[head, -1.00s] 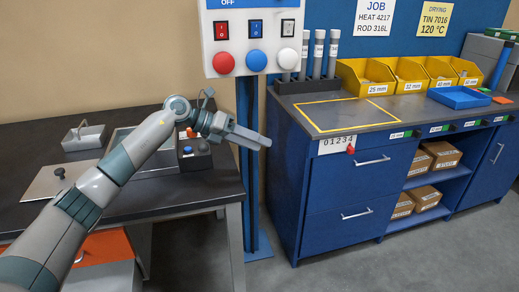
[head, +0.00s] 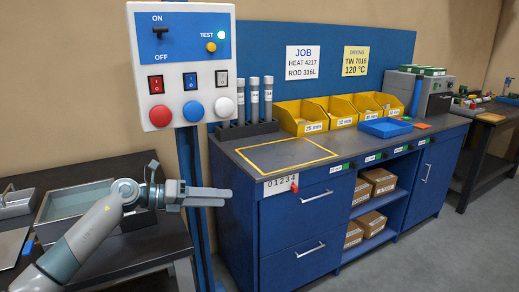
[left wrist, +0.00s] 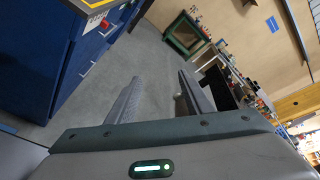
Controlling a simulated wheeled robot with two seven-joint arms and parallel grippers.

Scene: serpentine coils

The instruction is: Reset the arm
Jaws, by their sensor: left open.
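My left arm comes in from the lower left in the head view. Its gripper (head: 208,197) points right, in front of the control panel's post and left of the blue cabinet. In the left wrist view the two fingers of the left gripper (left wrist: 157,98) are apart, with only grey floor between them, so it is open and empty. My right gripper is in neither view.
A control panel (head: 187,65) on a blue post stands close to my left gripper. The blue cabinet (head: 301,210) carries yellow bins (head: 300,117), a blue tray (head: 386,128) and a rack of tubes (head: 240,130). A dark bench with a sink (head: 75,208) stands at left. Floor at right is clear.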

